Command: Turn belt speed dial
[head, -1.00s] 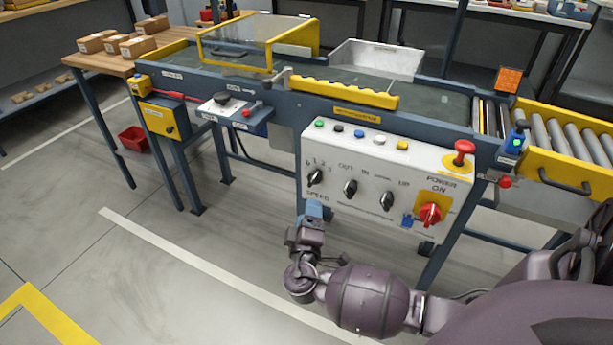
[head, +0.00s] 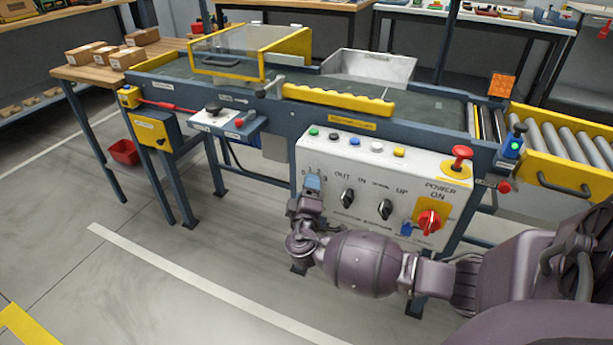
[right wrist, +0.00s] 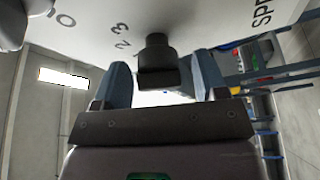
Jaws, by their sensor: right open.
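The white control panel (head: 365,215) faces me on the front of the conveyor. My right gripper (head: 313,183) is at its left side and hides the speed dial in the head view; the printed numbers show just above it. In the right wrist view, the black speed dial (right wrist: 157,62) stands out from the panel between the two blue-grey fingers of the open right gripper (right wrist: 161,82). A gap shows on each side of the dial. The numbers 2 and 3 are printed beside it. My left gripper is not in view.
Two black dials, the nearer one (head: 347,199) and another (head: 385,210), sit right of the gripper. Further right are a red power knob (head: 429,222) and a red mushroom button (head: 461,157). Several small buttons line the panel's top. The floor in front is clear.

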